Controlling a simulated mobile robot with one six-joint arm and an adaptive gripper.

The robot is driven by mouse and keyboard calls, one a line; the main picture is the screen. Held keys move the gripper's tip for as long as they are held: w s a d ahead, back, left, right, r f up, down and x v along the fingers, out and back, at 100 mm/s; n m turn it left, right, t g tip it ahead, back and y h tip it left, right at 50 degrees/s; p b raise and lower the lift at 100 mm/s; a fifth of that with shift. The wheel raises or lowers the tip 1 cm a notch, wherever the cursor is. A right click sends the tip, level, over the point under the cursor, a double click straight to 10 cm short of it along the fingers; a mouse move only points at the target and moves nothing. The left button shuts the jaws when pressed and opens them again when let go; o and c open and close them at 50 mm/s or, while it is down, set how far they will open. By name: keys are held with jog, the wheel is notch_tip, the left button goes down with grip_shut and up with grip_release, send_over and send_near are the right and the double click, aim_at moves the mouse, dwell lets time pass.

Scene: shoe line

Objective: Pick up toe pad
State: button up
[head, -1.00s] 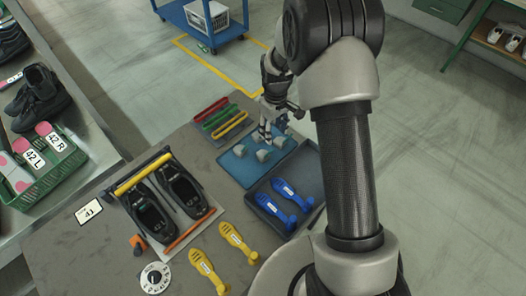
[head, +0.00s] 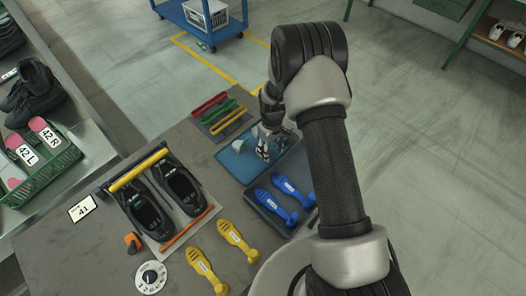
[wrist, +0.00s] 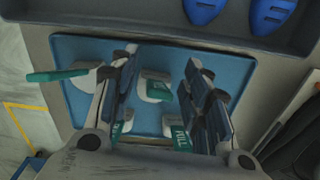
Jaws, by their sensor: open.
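The toe pads are small white pieces with teal tabs, in a blue tray (wrist: 75,45). In the wrist view one toe pad (wrist: 154,87) lies between my open fingers (wrist: 162,90). Another (wrist: 84,70) lies left of the fingers, its tab pointing left. Others lie lower in the picture, partly hidden by the fingers; a tab (wrist: 180,137) there reads "FULL". In the head view my gripper (head: 263,150) is down over the blue tray (head: 228,160), with one white pad (head: 238,146) visible to its left. I cannot tell whether the fingers touch a pad.
A green crate (head: 42,168) stands left.

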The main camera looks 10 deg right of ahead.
notch_tip(320, 180, down, 2)
jog(key=shift+f, duration=0.25)
jog(key=shift+r, duration=0.1)
jog(key=shift+c, duration=0.3)
grip_shut()
